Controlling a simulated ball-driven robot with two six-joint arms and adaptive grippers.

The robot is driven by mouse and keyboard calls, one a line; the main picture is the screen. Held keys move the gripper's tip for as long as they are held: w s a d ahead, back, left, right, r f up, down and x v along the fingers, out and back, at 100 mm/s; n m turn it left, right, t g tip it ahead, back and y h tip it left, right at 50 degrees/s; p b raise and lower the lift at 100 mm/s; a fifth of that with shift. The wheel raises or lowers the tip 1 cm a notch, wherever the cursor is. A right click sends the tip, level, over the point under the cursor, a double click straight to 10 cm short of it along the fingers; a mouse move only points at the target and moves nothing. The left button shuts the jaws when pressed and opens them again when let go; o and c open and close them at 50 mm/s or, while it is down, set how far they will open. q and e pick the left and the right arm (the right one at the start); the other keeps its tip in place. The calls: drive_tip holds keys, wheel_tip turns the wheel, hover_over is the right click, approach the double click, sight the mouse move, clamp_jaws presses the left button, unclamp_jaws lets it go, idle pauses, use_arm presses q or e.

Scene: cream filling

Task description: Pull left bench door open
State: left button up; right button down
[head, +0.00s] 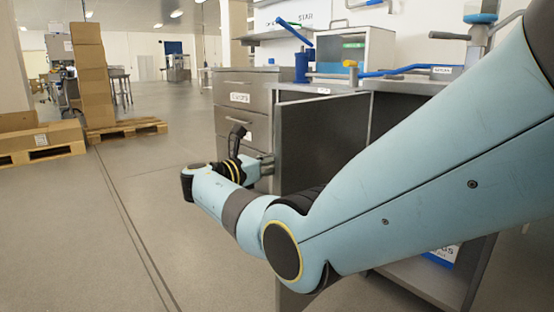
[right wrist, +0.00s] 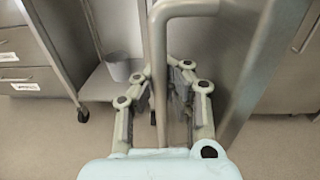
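The left bench door (head: 322,138) is a dark grey panel under the worktop. It stands swung out from the bench, with the cabinet space showing beside it. My right gripper (head: 262,163) is at the door's outer side, partly hidden by my right arm. In the right wrist view, the door's pale bar handle (right wrist: 158,60) runs down between the fingers of my right gripper (right wrist: 163,92). The fingers look apart, with gaps beside the bar. The door panel (right wrist: 228,62) is blurred at the right. My left gripper is not in view.
A drawer unit (head: 238,95) stands left of the door. Blue tools and a white box (head: 368,52) are on the worktop. The right wrist view shows a grey bin (right wrist: 118,66) on a low shelf. Stacked cartons (head: 90,75) stand far left.

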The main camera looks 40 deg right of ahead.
drive_tip(key=shift+a+f, duration=0.3)
drive_tip(key=c, duration=1.7)
unclamp_jaws()
drive_tip(key=shift+w+a, duration=0.1)
drive_tip(key=shift+a, duration=0.15)
drive_tip(key=shift+o, duration=0.5)
drive_tip(key=shift+d+r, duration=0.15)
drive_tip(key=s+a, duration=0.1)
drive_tip(key=a, duration=1.1)
drive_tip(key=shift+s, duration=0.4)
drive_tip(key=shift+d, duration=0.1)
